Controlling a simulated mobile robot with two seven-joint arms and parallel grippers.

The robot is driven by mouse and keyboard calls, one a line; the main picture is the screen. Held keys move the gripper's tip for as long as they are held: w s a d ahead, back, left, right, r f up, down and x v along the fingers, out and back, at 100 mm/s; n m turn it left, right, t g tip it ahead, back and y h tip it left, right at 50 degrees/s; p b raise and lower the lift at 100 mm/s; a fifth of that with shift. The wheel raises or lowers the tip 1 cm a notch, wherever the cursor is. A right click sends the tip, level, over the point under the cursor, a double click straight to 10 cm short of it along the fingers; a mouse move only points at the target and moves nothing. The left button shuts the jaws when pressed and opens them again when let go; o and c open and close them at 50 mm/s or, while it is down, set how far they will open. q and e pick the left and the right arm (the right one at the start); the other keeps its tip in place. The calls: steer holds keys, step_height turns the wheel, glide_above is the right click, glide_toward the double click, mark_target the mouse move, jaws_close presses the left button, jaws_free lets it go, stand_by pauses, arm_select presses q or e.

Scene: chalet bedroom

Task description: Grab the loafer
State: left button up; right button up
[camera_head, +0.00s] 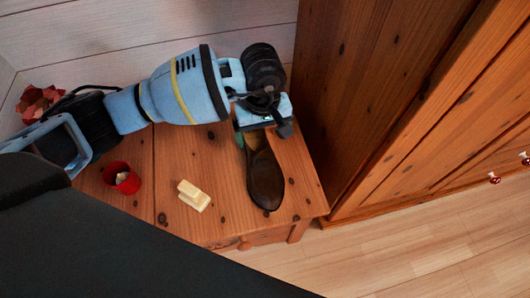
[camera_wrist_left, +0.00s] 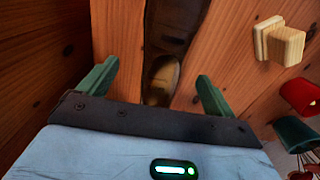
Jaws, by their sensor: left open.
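The loafer (camera_head: 264,178) is a dark brown shoe lying on a small wooden table (camera_head: 223,225), near its right edge in the head view. My left gripper (camera_head: 257,128) is over the far end of the loafer and partly hides that end. In the left wrist view, the loafer (camera_wrist_left: 168,50) runs up between the two green fingers of my left gripper (camera_wrist_left: 155,85). The fingers are apart, one on each side of the shoe, with gaps of wood showing. I cannot tell how high they are above the tabletop. My right gripper is not in view.
A cream-coloured block-like object (camera_head: 193,196) and a red cup (camera_head: 122,178) stand left of the loafer. A red flower-like thing (camera_head: 40,102) is at the far left. A tall wooden wardrobe (camera_head: 400,110) stands close on the right. Open floor (camera_head: 430,240) lies in front.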

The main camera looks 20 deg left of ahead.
mark_target(261, 150)
arm_select(q)
step_height(261, 150, down, 2)
steer(key=shift+f, duration=0.25)
steer(key=shift+s+a+f+b, duration=0.15)
steer(key=shift+f+b, duration=0.2)
steer(key=shift+f, duration=0.55)
steer(key=shift+w+a+f+b, duration=0.1)
steer(key=shift+f+b, duration=0.2)
steer(key=shift+f, duration=0.55)
steer(key=shift+s+a+f+b, duration=0.15)
steer(key=shift+f+b, duration=0.2)
steer(key=shift+f, duration=0.55)
steer(key=shift+w+r, duration=0.1)
steer(key=c, duration=1.3)
